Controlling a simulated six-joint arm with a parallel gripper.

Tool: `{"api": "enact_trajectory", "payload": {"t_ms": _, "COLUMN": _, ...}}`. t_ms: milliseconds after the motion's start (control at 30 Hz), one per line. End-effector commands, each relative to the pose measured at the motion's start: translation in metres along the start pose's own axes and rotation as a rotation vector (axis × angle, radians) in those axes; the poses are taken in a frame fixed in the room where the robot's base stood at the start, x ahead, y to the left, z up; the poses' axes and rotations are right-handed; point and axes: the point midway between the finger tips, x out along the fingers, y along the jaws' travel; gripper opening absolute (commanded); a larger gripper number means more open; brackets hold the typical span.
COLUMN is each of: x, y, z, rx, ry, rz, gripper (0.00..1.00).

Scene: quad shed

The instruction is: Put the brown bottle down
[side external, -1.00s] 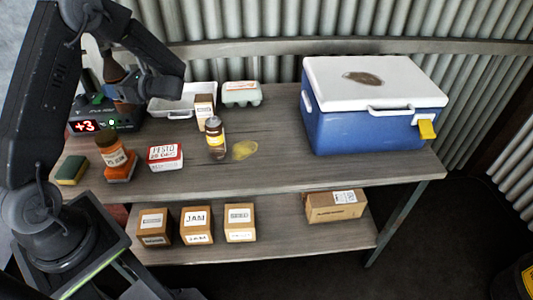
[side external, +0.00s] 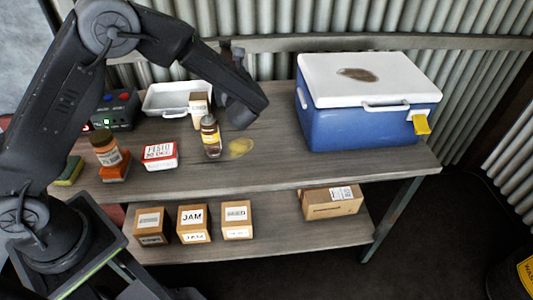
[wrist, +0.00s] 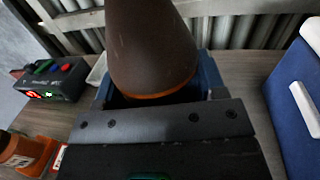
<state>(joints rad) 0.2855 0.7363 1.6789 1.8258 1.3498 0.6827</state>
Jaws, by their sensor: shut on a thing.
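The brown bottle (wrist: 150,45) fills the top middle of the wrist view, a smooth dark brown shape with an orange band low on it. My gripper (wrist: 158,98) is shut on it, with a blue finger at each side. In the side view my wrist (side external: 240,97) is above the back middle of the table and hides most or all of the bottle and the fingertips. The bottle's base is hidden in both views, so its height over the table cannot be told.
A small labelled bottle (side external: 211,138) stands beside a yellow stain (side external: 240,146). A blue and white cooler (side external: 365,115) stands right. A white tray (side external: 160,112), carton (side external: 198,110), pesto tub (side external: 160,156) and jar (side external: 106,149) are left. Bare table (side external: 275,150) lies before the cooler.

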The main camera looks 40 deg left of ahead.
Motion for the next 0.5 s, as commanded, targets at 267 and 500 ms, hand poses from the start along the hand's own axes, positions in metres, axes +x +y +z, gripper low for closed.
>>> {"api": "enact_trajectory", "payload": {"t_ms": 267, "x": -0.059, "y": -0.065, "z": 0.001, "rx": 0.010, "ry": -0.001, "rz": -0.249, "gripper": 0.24}}
{"api": "enact_trajectory", "payload": {"t_ms": 500, "x": -0.080, "y": -0.083, "z": -0.014, "rx": 0.021, "ry": 0.000, "rz": -0.324, "gripper": 0.24}}
